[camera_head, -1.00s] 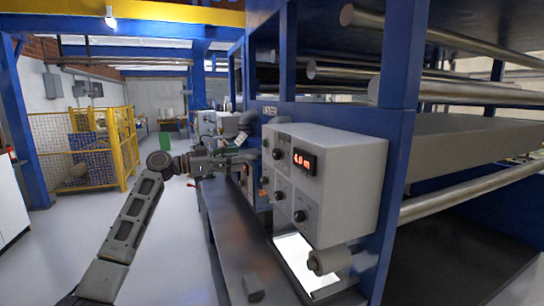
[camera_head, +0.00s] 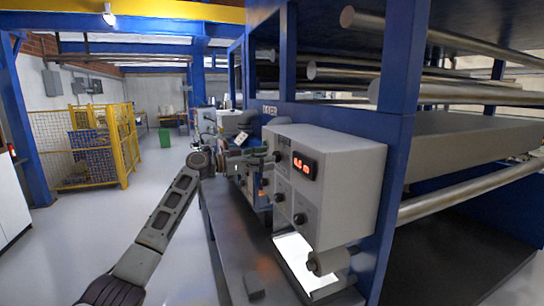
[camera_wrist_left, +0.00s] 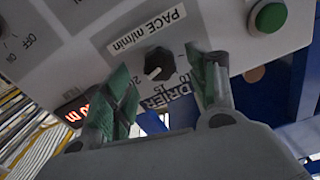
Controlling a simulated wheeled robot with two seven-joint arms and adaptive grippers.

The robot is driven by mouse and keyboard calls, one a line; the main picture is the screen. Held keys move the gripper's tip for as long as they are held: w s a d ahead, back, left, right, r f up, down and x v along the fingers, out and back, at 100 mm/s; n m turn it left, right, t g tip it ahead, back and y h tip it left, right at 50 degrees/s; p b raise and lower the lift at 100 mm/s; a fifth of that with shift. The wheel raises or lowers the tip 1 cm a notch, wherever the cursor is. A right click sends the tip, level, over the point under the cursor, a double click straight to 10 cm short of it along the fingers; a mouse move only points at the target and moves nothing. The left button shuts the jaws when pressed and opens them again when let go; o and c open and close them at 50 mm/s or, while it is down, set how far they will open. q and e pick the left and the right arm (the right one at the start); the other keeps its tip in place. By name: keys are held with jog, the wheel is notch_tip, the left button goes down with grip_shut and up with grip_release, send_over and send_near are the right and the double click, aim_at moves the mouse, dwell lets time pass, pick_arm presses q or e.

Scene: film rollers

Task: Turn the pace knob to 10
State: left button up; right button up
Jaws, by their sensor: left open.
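The pace knob (camera_wrist_left: 158,62) is a dark round knob on the light grey control panel in the left wrist view, below the label "PACE m/min" (camera_wrist_left: 147,30). A light mark shows on its lower edge; scale numbers are partly hidden by the fingers. My left gripper (camera_wrist_left: 164,85) is open, with one green-padded finger on each side below the knob, apart from it. In the head view my left gripper (camera_head: 258,161) is small and close to the panel's left face, near the upper knob (camera_head: 277,156). My right gripper is not in view.
The control box (camera_head: 345,170) carries a red digital display (camera_head: 304,166), blurred, and other knobs (camera_head: 299,219). A green button (camera_wrist_left: 268,17) is at the wrist view's upper right. Open floor lies left.

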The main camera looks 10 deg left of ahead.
pick_arm(q)
jog(key=x, duration=0.3)
jog(key=shift+p, duration=0.3)
jog(key=c, duration=1)
jog(key=shift+c, duration=0.2)
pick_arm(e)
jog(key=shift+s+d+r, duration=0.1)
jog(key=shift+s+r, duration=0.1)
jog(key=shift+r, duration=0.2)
